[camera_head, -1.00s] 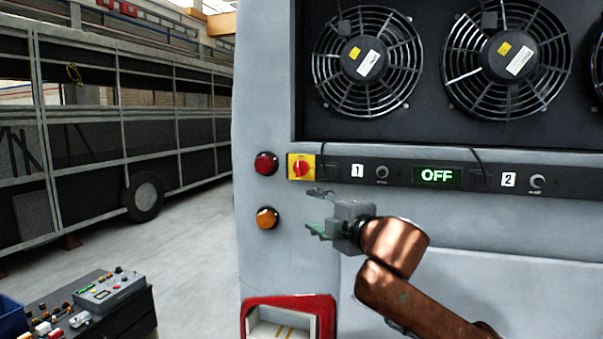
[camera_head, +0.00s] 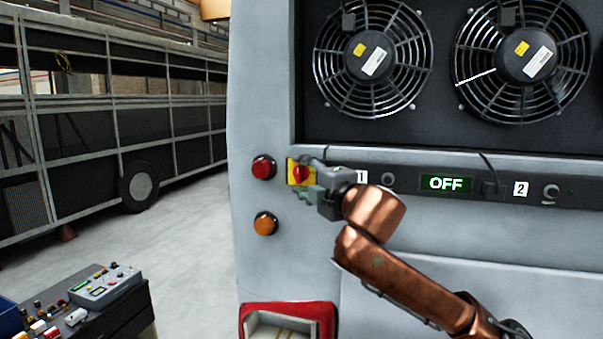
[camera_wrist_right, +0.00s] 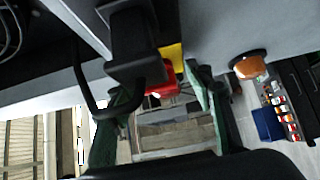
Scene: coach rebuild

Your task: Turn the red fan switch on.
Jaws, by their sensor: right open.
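The red fan switch (camera_head: 300,173) is a red knob on a yellow plate (camera_head: 291,172), at the left end of the dark panel strip under the fans. The display (camera_head: 445,183) on that strip reads OFF. My right gripper (camera_head: 308,177) is open at the switch, with its fingers above and below the knob's right side. In the right wrist view the red knob (camera_wrist_right: 163,91) shows between the two green-grey fingers (camera_wrist_right: 160,105), partly hidden by a black block. I cannot tell whether the fingers touch the knob. My left gripper is not in view.
A red lamp (camera_head: 263,167) and an orange lamp (camera_head: 265,223) stick out left of the switch. A black box with a cable (camera_wrist_right: 130,45) is close to the right gripper. A control desk (camera_head: 95,295) stands at the lower left, with open floor behind it.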

